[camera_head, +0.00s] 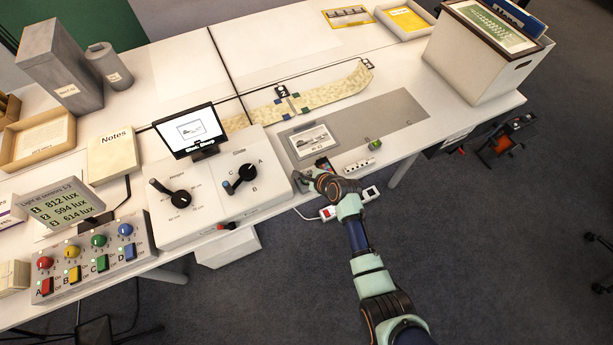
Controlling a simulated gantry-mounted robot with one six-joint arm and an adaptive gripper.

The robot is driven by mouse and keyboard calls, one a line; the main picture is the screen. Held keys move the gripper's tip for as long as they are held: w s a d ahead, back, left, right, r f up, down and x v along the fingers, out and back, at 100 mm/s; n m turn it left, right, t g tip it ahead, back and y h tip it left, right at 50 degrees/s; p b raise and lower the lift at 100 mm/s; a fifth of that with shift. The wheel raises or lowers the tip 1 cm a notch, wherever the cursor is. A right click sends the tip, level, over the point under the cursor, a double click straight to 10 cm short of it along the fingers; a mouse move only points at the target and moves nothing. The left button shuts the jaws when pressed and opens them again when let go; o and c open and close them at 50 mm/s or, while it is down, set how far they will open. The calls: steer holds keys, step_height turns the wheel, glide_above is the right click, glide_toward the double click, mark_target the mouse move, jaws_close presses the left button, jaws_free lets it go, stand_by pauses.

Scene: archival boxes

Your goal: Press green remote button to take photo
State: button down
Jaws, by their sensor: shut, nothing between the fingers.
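A small device with a green top (375,144), which looks like the green remote button, lies on the grey mat (405,108) near the table's front edge. My gripper (303,179) is at the table's front edge, to the left of and nearer than the green device, and apart from it. It is shut and appears empty; its fingertips are small and hard to make out. A framed picture (312,141) lies at the left of the mat. A small monitor (190,131) shows a similar picture with a short caption under it.
A white control box (215,205) with two black knobs stands left of my gripper. An archival box (470,65) stands at the right. The mat's right part is clear.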

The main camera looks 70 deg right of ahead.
steer(key=shift+r+p, duration=0.55)
steer(key=shift+r, duration=0.1)
step_height(320, 180, up, 5)
steer(key=p, duration=0.5)
steer(key=shift+r, duration=0.1)
steer(key=shift+a, duration=0.1)
stand_by(0.6)
